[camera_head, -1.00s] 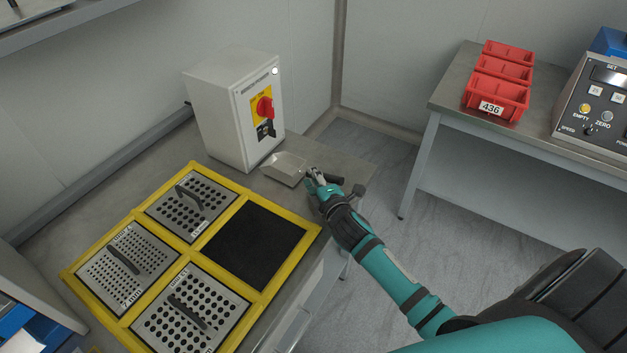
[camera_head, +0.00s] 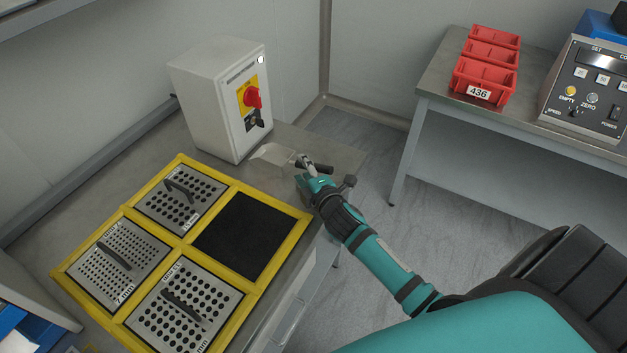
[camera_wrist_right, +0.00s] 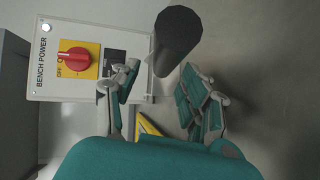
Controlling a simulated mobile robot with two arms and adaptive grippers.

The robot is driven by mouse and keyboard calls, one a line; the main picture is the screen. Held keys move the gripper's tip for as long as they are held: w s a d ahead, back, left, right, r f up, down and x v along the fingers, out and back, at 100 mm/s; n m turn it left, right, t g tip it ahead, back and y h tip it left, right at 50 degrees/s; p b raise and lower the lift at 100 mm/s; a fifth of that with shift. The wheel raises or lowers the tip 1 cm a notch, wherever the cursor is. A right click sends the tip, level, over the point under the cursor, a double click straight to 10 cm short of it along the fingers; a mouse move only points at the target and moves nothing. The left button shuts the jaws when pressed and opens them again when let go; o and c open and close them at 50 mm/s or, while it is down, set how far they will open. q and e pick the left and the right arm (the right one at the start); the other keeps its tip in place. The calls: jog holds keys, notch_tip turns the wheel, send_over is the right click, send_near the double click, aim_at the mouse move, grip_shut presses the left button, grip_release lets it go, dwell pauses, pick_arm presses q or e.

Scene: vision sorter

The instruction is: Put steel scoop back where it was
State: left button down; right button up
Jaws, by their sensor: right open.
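The steel scoop's pale pan (camera_head: 273,153) is at the far right part of the bench, in front of the white power box. Its black handle (camera_head: 318,168) points right, towards the bench edge. My right gripper (camera_head: 304,170) is at the handle end of the scoop. In the right wrist view the dark round handle (camera_wrist_right: 178,40) stands just beyond my open right gripper (camera_wrist_right: 161,80), near the gap between the fingers. I cannot tell whether a finger touches it. The pan is not clear in that view. My left gripper is out of view.
The power box (camera_head: 222,100) with a red switch stands close behind the scoop. A yellow frame (camera_head: 285,238) holds perforated sieve plates and a black square (camera_head: 243,236) on the near bench. Red bins (camera_head: 484,82) and a control unit (camera_head: 590,92) stand on another table.

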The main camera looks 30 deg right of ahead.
jog(key=v, duration=1.1)
jog(key=shift+s, duration=0.1)
